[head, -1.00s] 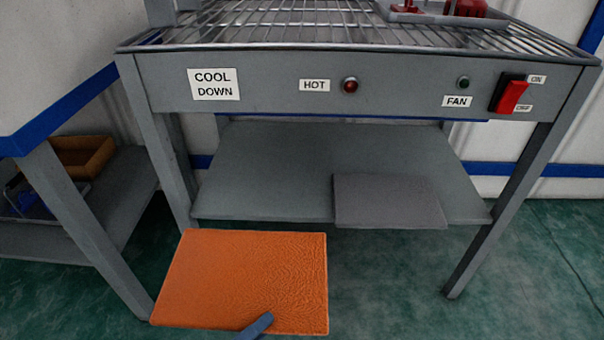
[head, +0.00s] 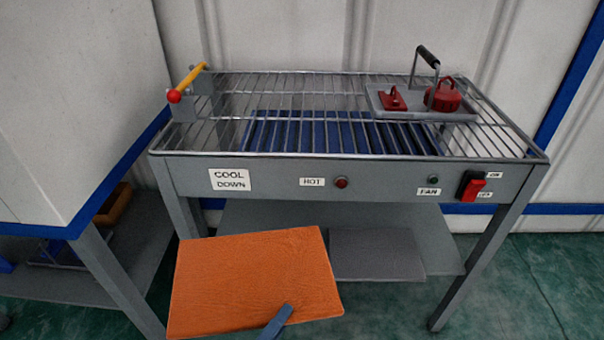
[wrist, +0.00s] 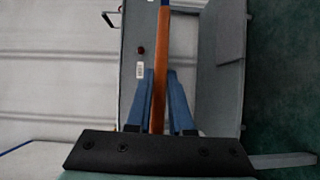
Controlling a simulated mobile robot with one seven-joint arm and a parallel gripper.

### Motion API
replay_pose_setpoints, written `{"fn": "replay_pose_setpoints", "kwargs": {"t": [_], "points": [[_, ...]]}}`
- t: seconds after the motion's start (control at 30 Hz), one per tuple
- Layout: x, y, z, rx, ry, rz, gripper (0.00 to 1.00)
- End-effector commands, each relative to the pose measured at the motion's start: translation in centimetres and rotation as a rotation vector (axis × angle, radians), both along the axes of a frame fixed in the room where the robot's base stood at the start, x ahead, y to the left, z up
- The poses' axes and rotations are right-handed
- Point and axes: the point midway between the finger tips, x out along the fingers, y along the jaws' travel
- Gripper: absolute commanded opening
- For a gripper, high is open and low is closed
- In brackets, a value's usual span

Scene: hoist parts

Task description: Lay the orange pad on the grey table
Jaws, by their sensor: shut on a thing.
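The orange pad (head: 250,275) hangs flat side toward the head camera, tilted a little, in front of the lower left part of a grey metal stand. My gripper (head: 283,315) grips it at its lower edge; only one blue finger shows there. In the wrist view my gripper (wrist: 160,90) has its two blue fingers on either side of the pad (wrist: 160,55), which shows edge-on as a thin orange strip. The grey stand (head: 265,185) has a wire-rack top and a COOL DOWN label. No separate table called grey can be made out with certainty.
A grey tray (head: 425,111) with red parts stands on the rack's right. A yellow bar with a red end (head: 188,82) is at its left. A grey pad (head: 375,256) lies on the lower shelf. A white block with a blue edge (head: 120,170) stands left. The rack's middle is clear.

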Motion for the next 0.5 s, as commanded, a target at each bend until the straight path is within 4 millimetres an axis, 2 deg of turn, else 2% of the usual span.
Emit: {"fn": "replay_pose_setpoints", "kwargs": {"t": [0.03,0.5], "points": [[0.1,-0.3,2.6,0.001,-0.002,0.009,0.00],[0.6,-2.0,14.2,-0.003,-0.009,0.126,0.00]]}}
